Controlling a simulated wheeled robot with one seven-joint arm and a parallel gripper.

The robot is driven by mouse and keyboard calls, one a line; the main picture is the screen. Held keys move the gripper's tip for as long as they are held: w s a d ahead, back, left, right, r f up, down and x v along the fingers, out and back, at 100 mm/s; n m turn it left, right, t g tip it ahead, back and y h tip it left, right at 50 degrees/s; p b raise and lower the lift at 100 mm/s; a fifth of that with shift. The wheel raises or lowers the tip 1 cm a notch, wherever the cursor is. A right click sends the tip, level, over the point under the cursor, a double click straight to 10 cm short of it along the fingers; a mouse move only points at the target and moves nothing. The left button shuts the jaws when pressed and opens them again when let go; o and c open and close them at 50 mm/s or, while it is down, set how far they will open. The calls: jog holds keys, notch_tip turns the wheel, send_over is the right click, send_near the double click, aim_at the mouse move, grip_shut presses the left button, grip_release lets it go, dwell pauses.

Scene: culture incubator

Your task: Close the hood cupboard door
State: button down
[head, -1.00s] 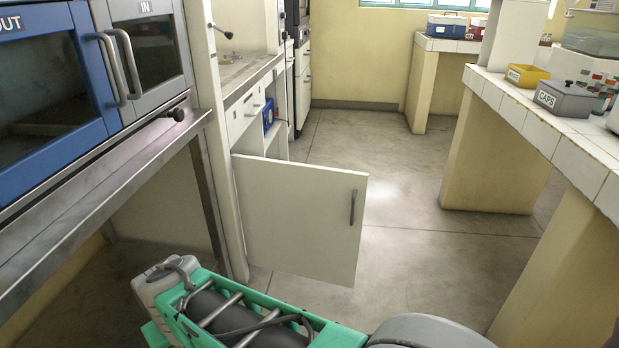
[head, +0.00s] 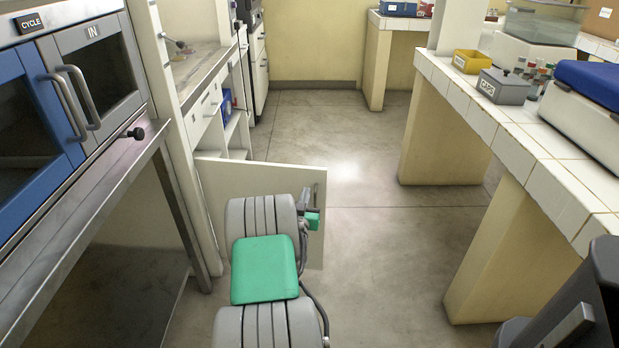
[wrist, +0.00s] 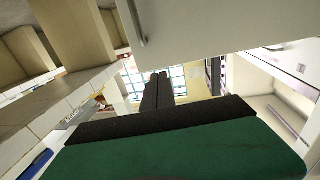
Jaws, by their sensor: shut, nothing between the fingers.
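The white hood cupboard door (head: 215,185) stands open, swung out into the aisle, its lower middle hidden behind my arm in the head view. Its dark bar handle (head: 316,190) is near the free edge. In the wrist view the door (wrist: 215,22) fills the upper part, with the handle (wrist: 135,22) at its left. My gripper (wrist: 157,78) is shut and empty, its fingers side by side, and appears just below the door panel in that picture. I cannot tell whether it touches the door. In the head view my arm hides most of the gripper.
The cupboard's open shelves (head: 236,130) show behind the door. An incubator (head: 95,70) on a steel stand (head: 165,190) is at left. A tiled bench (head: 520,140) with a grey box (head: 503,86) and a yellow box (head: 472,62) runs along the right. The floor between is clear.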

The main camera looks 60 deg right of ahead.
aim_at(311, 173)
jog(key=b+x, duration=0.1)
jog(key=x, duration=0.7)
jog(key=shift+f, duration=0.15)
jog(key=shift+w+d, duration=0.2)
jog(key=shift+d, duration=0.15)
